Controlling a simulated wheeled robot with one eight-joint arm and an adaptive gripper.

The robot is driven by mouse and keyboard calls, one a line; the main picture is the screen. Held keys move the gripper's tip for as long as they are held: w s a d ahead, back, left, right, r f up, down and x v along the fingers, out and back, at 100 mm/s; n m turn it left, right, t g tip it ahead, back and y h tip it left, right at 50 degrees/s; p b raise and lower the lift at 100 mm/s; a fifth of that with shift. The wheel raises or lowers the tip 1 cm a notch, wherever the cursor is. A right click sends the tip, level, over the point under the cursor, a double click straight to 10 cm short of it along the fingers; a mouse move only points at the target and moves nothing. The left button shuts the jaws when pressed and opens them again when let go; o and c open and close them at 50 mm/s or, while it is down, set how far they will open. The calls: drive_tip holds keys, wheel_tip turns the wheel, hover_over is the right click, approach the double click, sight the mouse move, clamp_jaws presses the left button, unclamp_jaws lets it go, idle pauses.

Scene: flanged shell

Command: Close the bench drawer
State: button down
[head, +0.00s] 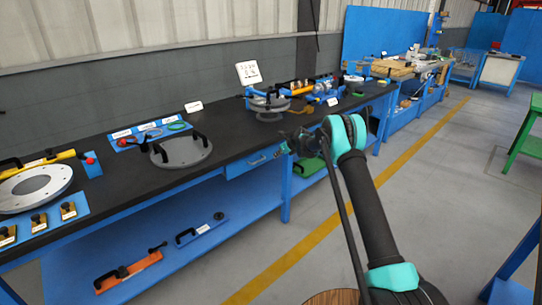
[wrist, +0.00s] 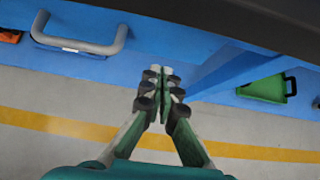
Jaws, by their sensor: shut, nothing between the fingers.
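The bench drawer (head: 246,168) is a blue front under the black bench top, left of my gripper in the head view. Its grey bar handle (head: 258,160) shows there and also at the upper left of the wrist view (wrist: 80,46). I cannot tell how far the drawer stands out from the bench. My gripper (wrist: 162,75) is shut and empty. In the wrist view its fingertips are right of the handle and apart from it. In the head view my gripper (head: 300,142) is by the bench's front edge, partly hidden by my arm.
The black bench top (head: 225,148) carries a grey flanged disc (head: 181,150) and other fixtures. A blue lower shelf (head: 235,206) holds tools. A green case (wrist: 268,88) lies right of the blue leg. The floor with its yellow line (head: 300,248) is clear in front.

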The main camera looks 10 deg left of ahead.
drive_tip(key=s+d+r+n+h, duration=0.1)
drive_tip(key=s+d+r+n, duration=0.4)
drive_tip(key=s+d+r, duration=0.8)
drive_tip(key=s+d+r+n+h, duration=0.1)
drive_tip(key=s+d+r+n, duration=0.1)
drive_tip(key=s+d+n, duration=0.45)
drive_tip(key=s+d+r+n+h, duration=0.1)
drive_tip(key=s+d+r, duration=0.2)
drive_tip(key=s, duration=0.6)
drive_tip(key=s+d+f+n+h, duration=0.1)
drive_tip(key=s+d+n, duration=0.3)
drive_tip(key=s, duration=0.7)
drive_tip(key=s+d+f+n+g+h, duration=0.1)
drive_tip(key=s+d+f+n, duration=0.2)
drive_tip(key=s, duration=0.9)
drive_tip(key=s+d+f+n+h, duration=0.2)
drive_tip(key=s+d+n, duration=0.4)
drive_tip(key=s, duration=0.5)
drive_tip(key=shift+s+d+f, duration=0.3)
drive_tip(key=shift+d+f, duration=0.15)
drive_tip(key=shift+d, duration=0.05)
